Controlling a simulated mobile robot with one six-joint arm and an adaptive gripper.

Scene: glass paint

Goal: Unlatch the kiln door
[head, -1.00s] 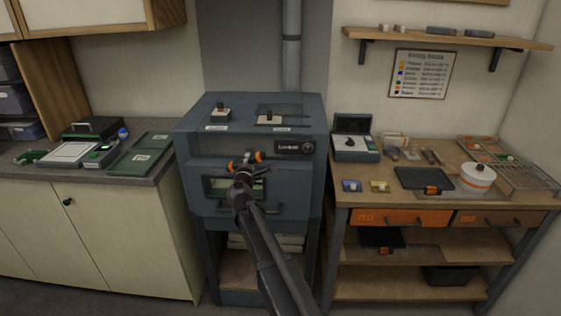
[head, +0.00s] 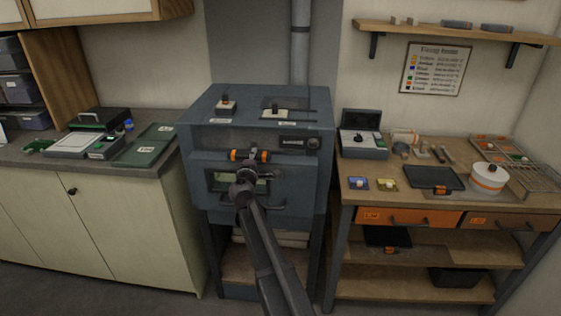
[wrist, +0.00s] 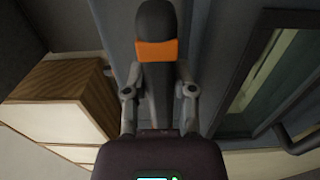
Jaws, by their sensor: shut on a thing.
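The kiln (head: 222,140) is a blue-grey box on a stand in the middle of the head view. Its front door (head: 203,190) looks shut, with a small window partly behind my arm. The latch handle (wrist: 157,50), black with an orange band, stands between my fingers in the wrist view. In the head view, orange parts show on both sides of my gripper (head: 251,157) at the upper door. My gripper (wrist: 158,80) is shut on the latch handle. My arm hides part of the latch and door, so its exact angle is hard to tell.
A door pull bar (head: 270,207) sits low on the kiln front. A wooden workbench (head: 350,197) with trays and a white pot (head: 488,181) stands close on the right. A counter (head: 160,169) with cabinets is on the left. The floor in front is partly visible.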

